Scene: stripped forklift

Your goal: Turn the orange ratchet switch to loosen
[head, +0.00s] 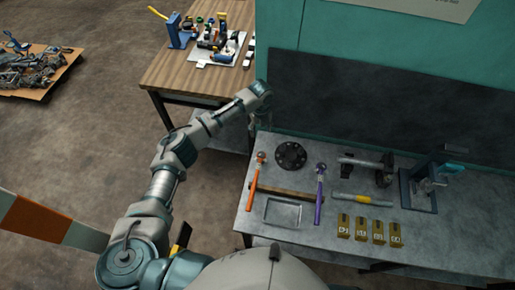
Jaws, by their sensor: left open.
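An orange-handled ratchet (253,185) lies on the grey workbench (345,247), its head toward the back. The switch on its head is too small to make out. My left arm reaches up from the bottom of the head view. My left gripper (251,122) is open at the bench's left back corner, beyond the ratchet's head and apart from it in the picture. Its fingers are small and partly hidden by the wrist. A purple-handled ratchet (319,185) lies to the right of the orange one. My right gripper is not in view.
A dark round flange (290,155) lies between the ratchet heads, with a shallow metal tray (282,212) in front. Several yellow labelled blocks (361,229) and a vise-like tool (425,185) stand right. A teal wall panel (390,40) rises behind. A wooden table (180,72) stands back left.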

